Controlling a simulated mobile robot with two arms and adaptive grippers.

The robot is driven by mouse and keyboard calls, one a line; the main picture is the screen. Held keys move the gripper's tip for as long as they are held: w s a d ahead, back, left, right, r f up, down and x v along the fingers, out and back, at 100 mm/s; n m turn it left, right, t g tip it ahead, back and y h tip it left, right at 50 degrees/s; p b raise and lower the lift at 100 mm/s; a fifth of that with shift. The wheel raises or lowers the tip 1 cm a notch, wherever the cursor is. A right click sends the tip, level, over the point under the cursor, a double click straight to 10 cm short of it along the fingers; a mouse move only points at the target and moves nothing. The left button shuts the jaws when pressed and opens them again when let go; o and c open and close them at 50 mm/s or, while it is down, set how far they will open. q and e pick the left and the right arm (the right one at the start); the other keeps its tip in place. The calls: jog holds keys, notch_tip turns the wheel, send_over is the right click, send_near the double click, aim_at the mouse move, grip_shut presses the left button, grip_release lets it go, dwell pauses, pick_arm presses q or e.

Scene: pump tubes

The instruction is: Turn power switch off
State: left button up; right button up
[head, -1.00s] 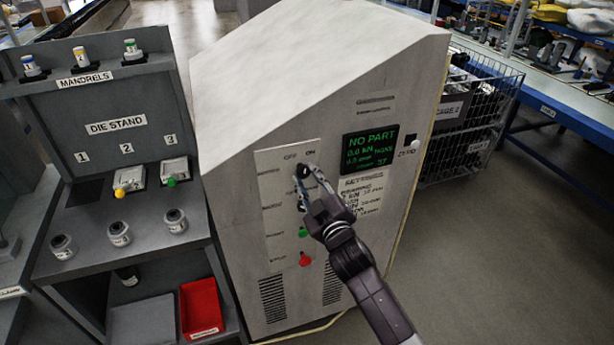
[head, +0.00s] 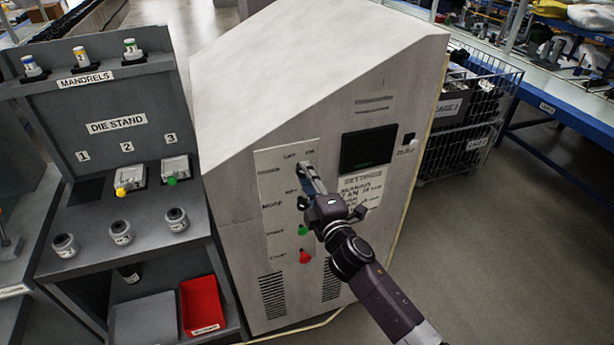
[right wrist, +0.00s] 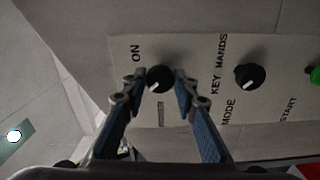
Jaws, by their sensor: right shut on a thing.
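The power switch is a round black knob (right wrist: 159,78) at the top of the pale control panel (head: 268,215) on the grey machine. My right gripper (head: 306,178) is shut on it, with a finger on each side in the right wrist view. The knob's white mark points down and slightly left there, away from the ON label (right wrist: 135,52). The OFF label (head: 290,156) shows in the head view; in the wrist view the left finger seems to cover that spot. The screen (head: 367,150) is dark except for a faint green line. My left gripper is out of view.
A mode knob (right wrist: 249,76), a green button (head: 303,229) and a red button (head: 305,256) sit below the switch. A die stand (head: 120,105) is close on the left. Wire baskets (head: 465,110) stand at right; the floor before them is clear.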

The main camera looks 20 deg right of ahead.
jog(key=shift+n, duration=0.6)
jog(key=o, duration=1.1)
jog(key=shift+o, duration=0.2)
jog(key=shift+s, duration=0.1)
jog(key=s, duration=1.1)
jog(key=shift+s+d, duration=0.2)
jog(key=shift+s, duration=0.2)
jog(key=shift+f, duration=0.1)
